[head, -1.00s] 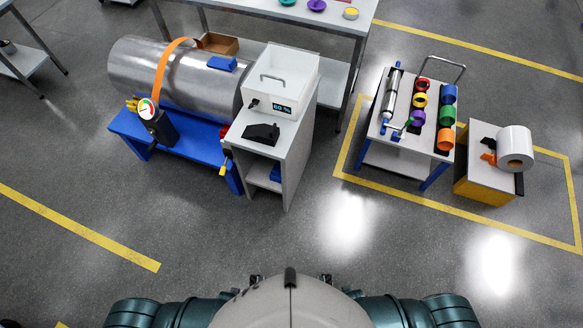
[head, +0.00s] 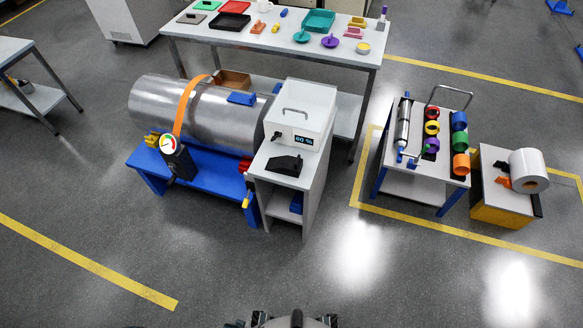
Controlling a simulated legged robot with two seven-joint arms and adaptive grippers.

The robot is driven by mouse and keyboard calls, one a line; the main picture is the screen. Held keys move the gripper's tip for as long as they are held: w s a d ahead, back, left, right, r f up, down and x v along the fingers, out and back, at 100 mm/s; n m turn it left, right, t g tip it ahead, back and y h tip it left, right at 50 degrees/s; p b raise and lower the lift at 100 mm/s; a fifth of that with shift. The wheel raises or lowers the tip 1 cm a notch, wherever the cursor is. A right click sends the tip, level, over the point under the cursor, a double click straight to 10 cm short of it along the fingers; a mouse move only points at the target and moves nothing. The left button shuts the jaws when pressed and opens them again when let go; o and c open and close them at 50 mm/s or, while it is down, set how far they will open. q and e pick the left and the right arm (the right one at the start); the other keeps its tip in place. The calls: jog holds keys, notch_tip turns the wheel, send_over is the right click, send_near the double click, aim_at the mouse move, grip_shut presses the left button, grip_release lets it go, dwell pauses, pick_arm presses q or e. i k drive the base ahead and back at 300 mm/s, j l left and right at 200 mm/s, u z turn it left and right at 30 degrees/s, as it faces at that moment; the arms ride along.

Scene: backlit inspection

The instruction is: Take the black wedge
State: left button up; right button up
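The black wedge (head: 284,165) lies on the front part of the grey stand's top (head: 308,178). It is in front of the white box with the "60 %" display (head: 300,110) and clear of it. Nothing covers the wedge from this view. Neither of my grippers shows in the head view. Only a small part of my own body shows at the bottom edge, well short of the stand.
Left of the stand, a blue bench (head: 208,180) carries a metal cylinder (head: 160,105) and a gauge (head: 170,143). A long table (head: 340,52) is behind. A cart (head: 415,185) and a yellow-based stand (head: 500,210) are right. The floor in front (head: 240,270) is clear.

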aim_at(283, 162)
jog(key=i+j+z, duration=0.1)
jog(key=z, duration=0.35)
jog(key=j+z, duration=0.25)
jog(key=z, duration=0.2)
jog(key=j+z, duration=0.2)
jog(key=z, duration=0.2)
jog(key=j+z, duration=0.25)
jog(key=z, duration=0.2)
